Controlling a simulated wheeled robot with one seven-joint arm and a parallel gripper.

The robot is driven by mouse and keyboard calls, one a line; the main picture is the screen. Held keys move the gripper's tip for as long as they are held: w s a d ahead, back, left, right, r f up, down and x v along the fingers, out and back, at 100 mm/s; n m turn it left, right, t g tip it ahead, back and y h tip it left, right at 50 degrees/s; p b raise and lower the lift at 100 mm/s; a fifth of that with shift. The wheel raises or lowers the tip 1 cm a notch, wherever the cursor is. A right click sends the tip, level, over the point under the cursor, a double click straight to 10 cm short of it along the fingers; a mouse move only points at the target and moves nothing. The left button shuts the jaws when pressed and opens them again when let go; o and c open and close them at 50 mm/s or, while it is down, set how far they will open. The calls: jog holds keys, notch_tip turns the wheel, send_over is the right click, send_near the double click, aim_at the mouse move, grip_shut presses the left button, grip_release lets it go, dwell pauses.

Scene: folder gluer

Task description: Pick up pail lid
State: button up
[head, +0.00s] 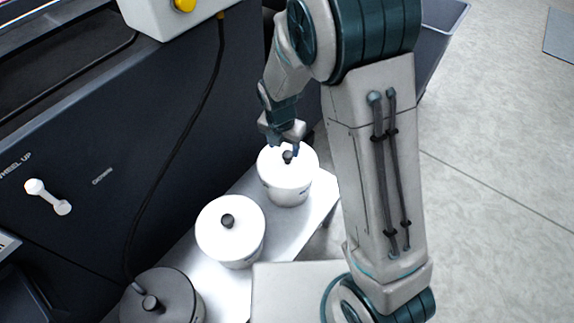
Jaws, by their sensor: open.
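A white pail (288,192) stands at the far end of a light metal shelf, with a white pail lid (270,162) on it. The lid has a small black knob (288,157) at its middle. My gripper (284,148) is open, pointing down right at the knob and partly covering the lid's far edge. Whether the fingers touch the knob I cannot tell. A second white pail with a white lid (228,238) and black knob stands nearer. A dark pail with a dark lid (160,297) is nearest, cut off by the bottom edge.
The shelf (318,208) runs beside the dark machine wall (120,190), which has a white handle (48,196) and a hanging black cable (190,128). A dark bin (437,40) stands behind my arm.

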aim_at(287, 153)
jog(key=f, duration=0.2)
jog(key=f+b, duration=0.1)
jog(key=d+f+b, duration=0.1)
jog(key=f, duration=0.1)
jog(key=shift+w+f, duration=0.35)
jog(key=shift+w, duration=0.05)
jog(key=c, duration=1.1)
